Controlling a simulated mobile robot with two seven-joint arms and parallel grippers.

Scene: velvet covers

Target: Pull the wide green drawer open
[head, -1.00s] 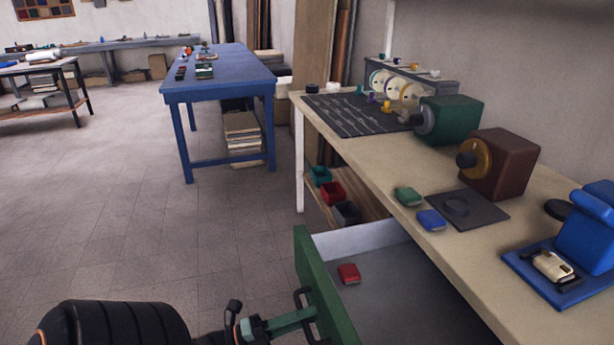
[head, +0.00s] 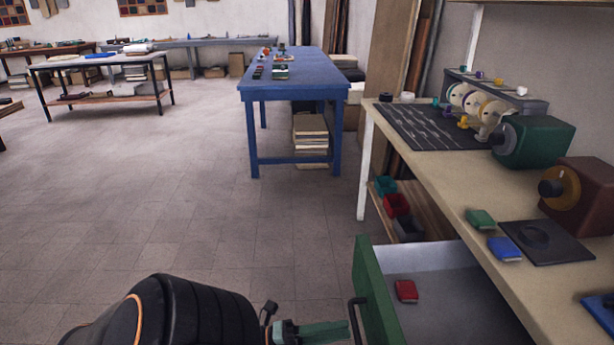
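The wide green drawer (head: 372,290) stands pulled out from under the beige workbench, with its grey inside showing. Its dark handle (head: 353,318) sits on the outer side of the front, cut off by the bottom edge. A red block (head: 405,291) lies inside the drawer. My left gripper (head: 347,330) is at the bottom, with green fingers pointing right toward the handle. The gap between the fingers cannot be made out. My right gripper is not in view.
The workbench (head: 440,170) above the drawer carries a green block (head: 480,219), a blue block (head: 505,248), a dark pad and machines. Small bins (head: 397,205) stand on a low shelf behind the drawer. A blue table (head: 300,75) stands farther back. The floor at left is clear.

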